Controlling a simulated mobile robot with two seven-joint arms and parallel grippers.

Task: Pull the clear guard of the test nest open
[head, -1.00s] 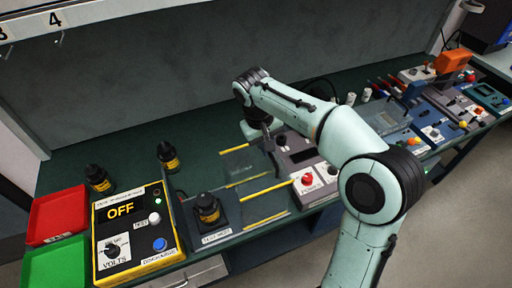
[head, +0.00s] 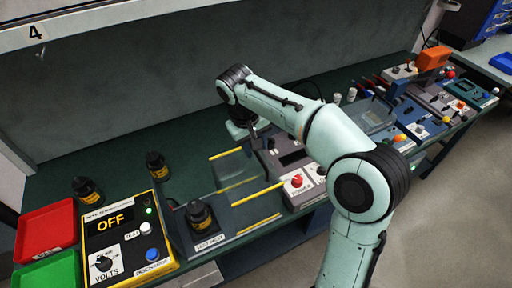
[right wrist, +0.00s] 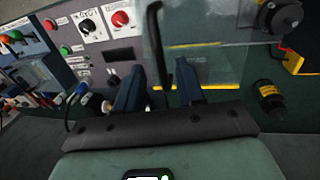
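The test nest (head: 211,242) is a dark plate holding a black bottle-like part (head: 200,214) with a yellow label. The clear guard (head: 232,167) is a see-through panel with yellow edge strips, lying to the right of that part; it also shows in the right wrist view (right wrist: 215,68). A black bar handle (right wrist: 155,35) runs down toward the gap between my right gripper's fingers (right wrist: 160,85). The fingers stand apart, with visible space around the handle. In the head view my right gripper (head: 252,142) is over the guard's far right corner, partly hidden by my arm. My left gripper is not in view.
A tester (head: 125,238) reading OFF stands left of the nest, beside red (head: 45,230) and green (head: 50,272) trays. A grey control box with a red knob (head: 296,181) is close on the right. Two black bottles (head: 157,165) (head: 87,190) stand behind the tester.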

